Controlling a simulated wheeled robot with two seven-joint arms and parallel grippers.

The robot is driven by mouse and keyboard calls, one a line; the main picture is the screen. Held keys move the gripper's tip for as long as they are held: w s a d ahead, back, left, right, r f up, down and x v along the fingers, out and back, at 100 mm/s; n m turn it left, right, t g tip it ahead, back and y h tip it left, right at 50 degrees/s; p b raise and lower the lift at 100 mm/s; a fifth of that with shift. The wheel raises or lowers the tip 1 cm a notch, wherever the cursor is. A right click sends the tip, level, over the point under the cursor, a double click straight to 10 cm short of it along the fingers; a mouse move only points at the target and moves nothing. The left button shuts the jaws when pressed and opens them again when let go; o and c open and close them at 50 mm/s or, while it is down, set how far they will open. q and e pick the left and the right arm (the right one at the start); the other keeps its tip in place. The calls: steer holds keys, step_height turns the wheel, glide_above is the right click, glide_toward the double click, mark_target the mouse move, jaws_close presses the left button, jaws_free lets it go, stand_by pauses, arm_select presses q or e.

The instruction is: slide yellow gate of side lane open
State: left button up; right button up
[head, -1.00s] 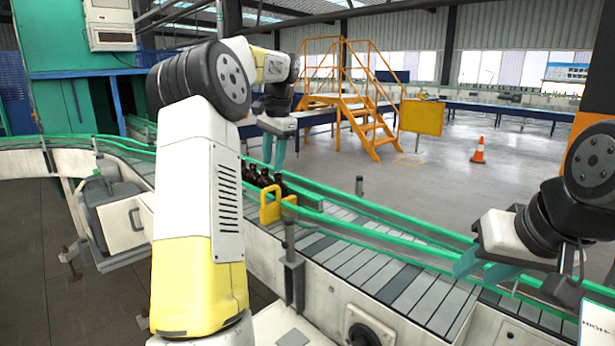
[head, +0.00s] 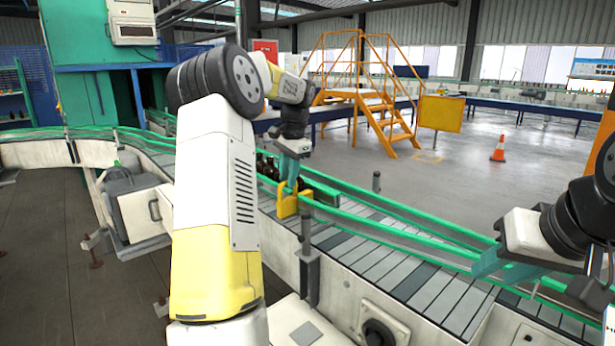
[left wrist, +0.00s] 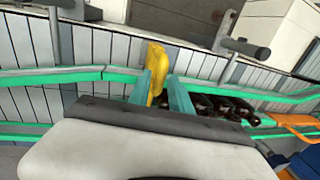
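The yellow gate (head: 287,205) stands at the near rail of the side lane, in the middle of the head view. It also shows in the left wrist view (left wrist: 156,58). My left gripper (head: 291,185) reaches down onto it from above. In the left wrist view its teal fingers (left wrist: 162,82) lie on either side of the gate's upper part and appear closed on it. Dark amber bottles (head: 268,168) stand in a row in the lane beside the gate and show in the left wrist view (left wrist: 215,106). My right gripper (head: 504,268) is open and empty over the conveyor at the right.
Green rails (head: 405,238) line the slatted conveyor (head: 375,253). A grey post (head: 307,262) stands on the near side of the gate. Yellow steps (head: 385,125) and an orange cone (head: 498,149) stand on the far floor.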

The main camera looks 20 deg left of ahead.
arm_select(q)
jaws_close()
stand_by(1.2)
